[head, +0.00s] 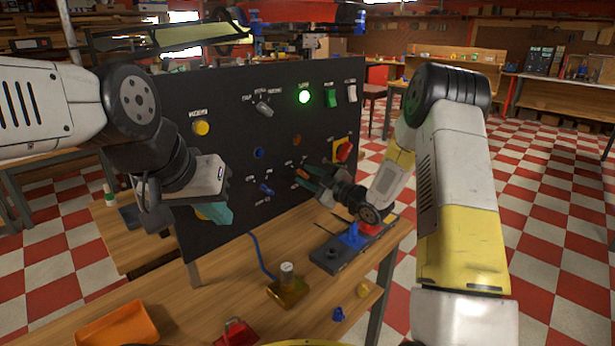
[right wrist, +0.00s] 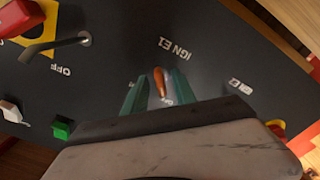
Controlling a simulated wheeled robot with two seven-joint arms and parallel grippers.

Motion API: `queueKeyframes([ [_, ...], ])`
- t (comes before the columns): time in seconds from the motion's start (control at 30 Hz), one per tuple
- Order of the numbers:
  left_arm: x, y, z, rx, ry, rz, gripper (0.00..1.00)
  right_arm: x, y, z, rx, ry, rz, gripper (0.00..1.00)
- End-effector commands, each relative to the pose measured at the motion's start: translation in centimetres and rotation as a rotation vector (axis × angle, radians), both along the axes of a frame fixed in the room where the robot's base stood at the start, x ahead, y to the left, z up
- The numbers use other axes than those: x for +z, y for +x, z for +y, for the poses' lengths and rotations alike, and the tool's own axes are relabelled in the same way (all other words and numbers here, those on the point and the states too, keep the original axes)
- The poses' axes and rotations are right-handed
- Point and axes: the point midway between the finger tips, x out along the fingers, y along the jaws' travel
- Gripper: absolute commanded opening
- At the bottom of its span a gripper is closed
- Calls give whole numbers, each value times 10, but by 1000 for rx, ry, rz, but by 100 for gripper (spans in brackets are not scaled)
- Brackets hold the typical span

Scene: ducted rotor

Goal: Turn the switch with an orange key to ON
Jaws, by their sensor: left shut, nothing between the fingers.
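The orange key (right wrist: 160,82) sits in the dark upright panel (head: 120,110), between my right gripper's teal fingers in the right wrist view. It also shows small in the head view (head: 302,173). My right gripper (right wrist: 158,94) is open around the key, with a gap visible on each side. It also shows at the panel's lower right in the head view (head: 312,182). White labels stand around the key, one reading IGN E1; an OFF label is partly hidden by the gripper. My left gripper (head: 215,213) is shut and empty in front of the panel's lower left.
A red knob on a yellow plate (head: 344,150) is close to the right gripper. The panel also bears a blue switch (head: 267,189), a lit green lamp (head: 304,97) and a yellow button (head: 201,128). An orange tray (head: 118,327) and small parts lie on the wooden bench below.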

Motion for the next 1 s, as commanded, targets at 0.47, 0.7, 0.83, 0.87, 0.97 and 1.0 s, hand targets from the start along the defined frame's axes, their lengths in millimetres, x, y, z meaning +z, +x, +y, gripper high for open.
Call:
queueKeyframes([
  [0.47,0,0,0,0,0,0,0,0,0,0,-1,-1,1,0],
  [0.7,0,0,0,0,0,0,0,0,0,0,-1,9,10,0],
  [0.83,0,0,0,0,0,0,0,0,0,-1,-1,36,36,0],
  [0.87,0,0,0,0,0,0,0,0,0,-1,-1,45,45,0],
  [0.97,0,0,0,0,0,0,0,-1,0,-1,-2,84,86,0],
  [1.0,0,0,0,0,0,0,0,-1,0,-1,-3,104,104,0],
])
